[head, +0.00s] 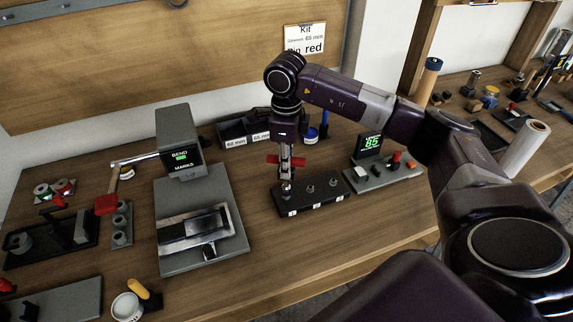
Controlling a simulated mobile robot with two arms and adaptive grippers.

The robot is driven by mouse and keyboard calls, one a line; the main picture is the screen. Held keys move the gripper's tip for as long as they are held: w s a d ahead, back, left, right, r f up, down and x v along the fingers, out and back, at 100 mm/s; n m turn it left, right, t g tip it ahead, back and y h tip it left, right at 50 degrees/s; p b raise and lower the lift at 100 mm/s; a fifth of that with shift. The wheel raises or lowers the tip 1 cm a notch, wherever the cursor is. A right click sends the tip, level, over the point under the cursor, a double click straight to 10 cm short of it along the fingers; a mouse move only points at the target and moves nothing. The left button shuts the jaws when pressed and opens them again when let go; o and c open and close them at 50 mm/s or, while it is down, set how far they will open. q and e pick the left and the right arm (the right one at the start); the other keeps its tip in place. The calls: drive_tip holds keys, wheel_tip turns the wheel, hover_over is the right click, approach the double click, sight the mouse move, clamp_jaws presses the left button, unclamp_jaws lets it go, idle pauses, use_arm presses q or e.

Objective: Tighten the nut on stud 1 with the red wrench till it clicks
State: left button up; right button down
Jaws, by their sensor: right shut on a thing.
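A black block (325,201) with several studs in a row and small white labels along its front stands mid-bench. The label marks are too small to read. My right gripper (286,158) reaches down over the leftmost stud (286,190) and is shut on the red wrench (272,159), whose red parts stick out on both sides of the fingers. The wrench's lower end is down at the leftmost stud; whether it sits on a nut there is hidden. The other studs (310,188) stand clear to the right. My left gripper is out of view.
A grey bending machine (180,140) stands left of the block. A device reading 85 in green (371,142) stands to the right with a red knob. Dark bins (236,132) stand behind. Bare wood lies in front of the block.

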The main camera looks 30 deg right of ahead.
drive_tip(key=shift+f+b, duration=0.55)
drive_tip(key=shift+f, duration=0.1)
idle(0.4)
drive_tip(key=m, duration=0.4)
drive_tip(key=shift+m+p, duration=0.3)
drive_tip(key=shift+m, duration=1)
drive_tip(key=shift+n, duration=0.5)
drive_tip(key=shift+n+b, duration=0.5)
drive_tip(key=shift+n, duration=0.7)
drive_tip(key=shift+r+p, duration=1.65)
drive_tip(key=shift+r, duration=0.9)
